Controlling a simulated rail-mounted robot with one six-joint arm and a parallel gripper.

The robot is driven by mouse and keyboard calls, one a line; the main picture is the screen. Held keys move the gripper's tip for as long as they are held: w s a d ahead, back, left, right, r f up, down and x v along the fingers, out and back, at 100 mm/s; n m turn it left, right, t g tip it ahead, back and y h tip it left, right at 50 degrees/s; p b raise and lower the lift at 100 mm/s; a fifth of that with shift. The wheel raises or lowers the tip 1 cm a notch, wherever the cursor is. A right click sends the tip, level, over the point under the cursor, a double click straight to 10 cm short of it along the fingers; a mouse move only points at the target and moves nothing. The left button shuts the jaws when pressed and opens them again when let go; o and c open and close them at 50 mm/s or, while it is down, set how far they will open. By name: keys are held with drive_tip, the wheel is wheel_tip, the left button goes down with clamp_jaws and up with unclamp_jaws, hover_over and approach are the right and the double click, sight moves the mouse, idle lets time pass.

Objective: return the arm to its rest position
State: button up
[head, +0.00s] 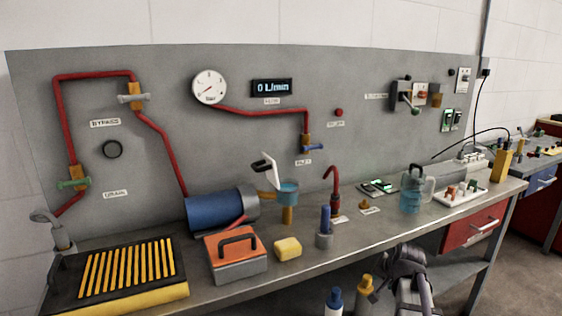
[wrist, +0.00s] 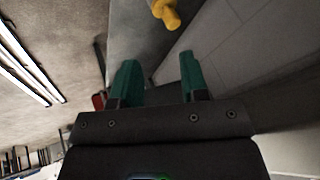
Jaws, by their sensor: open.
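My gripper (wrist: 158,78) shows in the wrist view with its two green fingers spread wide apart. Nothing is between the fingers. In the head view, my dark grey arm (head: 405,268) is low at the right, in front of the bench's front edge and apart from the things on the bench top. I cannot make out the green fingers in the head view. The wrist view is tilted, with ceiling lights at its left and a yellow thing (wrist: 165,12) at its top, beyond the fingers.
The bench (head: 345,235) carries a blue cylinder (head: 215,210), an orange-lidded box (head: 236,250), a yellow block (head: 288,248), a jug (head: 411,190) and a white tray (head: 462,195). Two bottles, one blue-capped (head: 334,302), one yellow (head: 365,287), stand below the front edge, left of my arm.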

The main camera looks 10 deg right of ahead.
drive_tip(key=s+a+n+g+p, duration=0.1)
drive_tip(key=s+a+n+g, duration=0.2)
drive_tip(key=a, duration=0.5)
drive_tip(key=s+a+n+g+y+p, duration=0.1)
drive_tip(key=s+a+n, duration=0.2)
drive_tip(key=s+a, duration=0.4)
drive_tip(key=s+a+n+g, duration=0.2)
drive_tip(key=s+a, duration=0.1)
drive_tip(key=a, duration=0.6)
wheel_tip(320, 180, up, 15)
drive_tip(key=p, duration=1.5)
drive_tip(key=shift+s+a+n, duration=0.35)
drive_tip(key=shift+a+n, duration=0.05)
drive_tip(key=shift+a, duration=0.05)
